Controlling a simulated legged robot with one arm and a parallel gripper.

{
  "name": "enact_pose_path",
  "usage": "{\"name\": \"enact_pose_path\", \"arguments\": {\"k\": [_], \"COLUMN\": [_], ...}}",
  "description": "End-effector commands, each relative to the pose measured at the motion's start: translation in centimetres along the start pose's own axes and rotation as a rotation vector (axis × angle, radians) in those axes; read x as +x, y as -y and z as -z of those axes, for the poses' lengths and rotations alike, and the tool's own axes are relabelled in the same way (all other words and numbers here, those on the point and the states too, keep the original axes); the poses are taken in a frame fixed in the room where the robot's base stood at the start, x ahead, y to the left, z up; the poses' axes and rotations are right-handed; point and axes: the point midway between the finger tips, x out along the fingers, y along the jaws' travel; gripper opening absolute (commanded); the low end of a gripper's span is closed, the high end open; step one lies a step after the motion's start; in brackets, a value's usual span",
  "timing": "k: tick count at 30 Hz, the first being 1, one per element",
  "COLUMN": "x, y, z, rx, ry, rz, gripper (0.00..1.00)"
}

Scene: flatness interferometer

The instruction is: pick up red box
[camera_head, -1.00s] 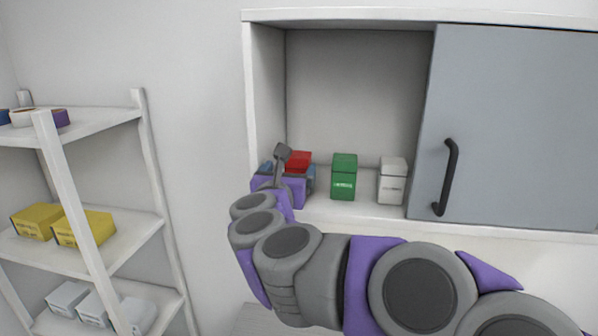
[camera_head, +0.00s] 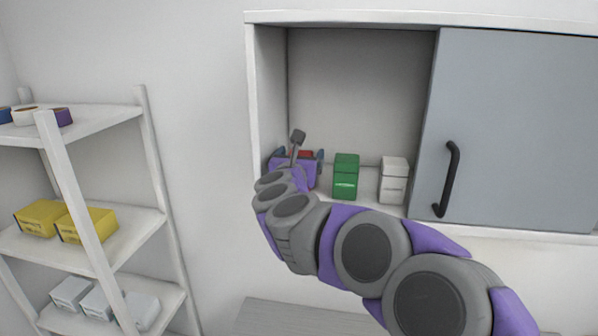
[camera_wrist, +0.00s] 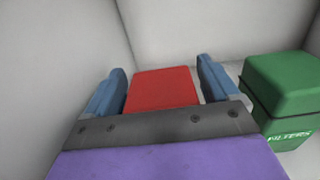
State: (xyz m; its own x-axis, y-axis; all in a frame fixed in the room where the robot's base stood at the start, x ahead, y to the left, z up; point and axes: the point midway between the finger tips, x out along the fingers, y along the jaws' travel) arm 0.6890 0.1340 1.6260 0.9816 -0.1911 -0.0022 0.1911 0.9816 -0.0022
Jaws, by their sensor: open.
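The red box (camera_wrist: 162,90) stands in the open part of the wall cabinet, near its left wall. In the wrist view it sits between the two blue fingers of my gripper (camera_wrist: 165,88), with a narrow gap on each side. My gripper is open, and its palm side hides the near part of the box. In the head view only a strip of the red box (camera_head: 300,154) shows behind my gripper (camera_head: 298,155).
A green box (camera_head: 345,176) stands just right of my gripper; in the wrist view it (camera_wrist: 284,95) is close to the right finger. A white box (camera_head: 393,181) stands further right. A grey sliding door (camera_head: 515,130) covers the cabinet's right side. A shelf rack (camera_head: 125,235) stands left.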

Motion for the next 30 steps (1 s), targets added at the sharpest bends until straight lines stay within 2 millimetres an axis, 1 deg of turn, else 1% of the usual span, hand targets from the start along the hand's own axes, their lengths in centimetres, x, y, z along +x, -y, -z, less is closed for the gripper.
{"name": "enact_pose_path", "arguments": {"k": [4, 5, 23, 30], "x": [-0.07, -0.06, -0.04, -0.06], "y": [0.07, 0.09, 0.04, 0.03], "z": [-0.01, 0.00, 0.00, -0.06], "rx": [0.001, 0.001, 0.000, 0.000], "ry": [0.000, 0.000, 0.000, 0.001], "rz": [0.000, 0.000, 0.000, 0.000], "gripper": [0.88, 0.86, 0.29, 0.28]}}
